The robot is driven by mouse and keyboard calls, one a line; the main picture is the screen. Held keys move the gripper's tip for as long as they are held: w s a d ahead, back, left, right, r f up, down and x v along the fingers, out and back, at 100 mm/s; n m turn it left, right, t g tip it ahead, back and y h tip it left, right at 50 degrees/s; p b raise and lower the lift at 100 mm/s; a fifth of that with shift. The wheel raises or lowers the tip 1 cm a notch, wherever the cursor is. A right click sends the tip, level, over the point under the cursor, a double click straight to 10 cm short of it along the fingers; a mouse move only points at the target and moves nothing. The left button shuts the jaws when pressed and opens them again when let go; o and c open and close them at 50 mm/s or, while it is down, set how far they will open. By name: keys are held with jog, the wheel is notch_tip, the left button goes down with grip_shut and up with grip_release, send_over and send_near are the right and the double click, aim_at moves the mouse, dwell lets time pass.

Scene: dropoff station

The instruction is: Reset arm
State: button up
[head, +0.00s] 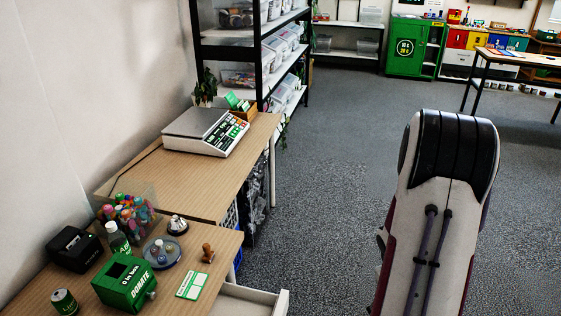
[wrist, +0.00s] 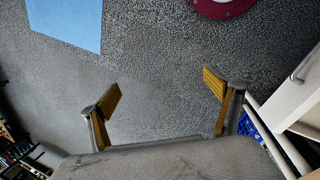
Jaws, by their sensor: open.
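My gripper (wrist: 161,90) shows in the wrist view with its two yellow-padded fingers spread wide apart. It is open, and nothing is between the fingers. Grey speckled floor lies beyond it. In the head view a white and black link of my arm stands at the right, over the floor, and my gripper is not visible there.
At the left, a wooden desk (head: 228,180) holds a scale (head: 190,128), a green donate box (head: 124,284), a bin of colourful bottles (head: 127,214) and a stamp (head: 207,253). An open white drawer (head: 248,300) juts out below. Shelves (head: 232,55) stand behind. The central floor is clear.

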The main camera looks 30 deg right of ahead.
jog(key=a+r+n+t+y, duration=0.1)
jog(key=a+r+t, duration=0.2)
jog(key=a+r, duration=1.2)
jog(key=a+r+n+t+y, duration=0.1)
jog(key=a+r+t, duration=0.3)
jog(key=a+r, duration=1)
jog(key=w+a+n, duration=0.1)
jog(key=a, duration=0.6)
jog(key=shift+r, duration=0.35)
jog(key=shift+o, duration=1.4)
jog(key=shift+d, duration=0.15)
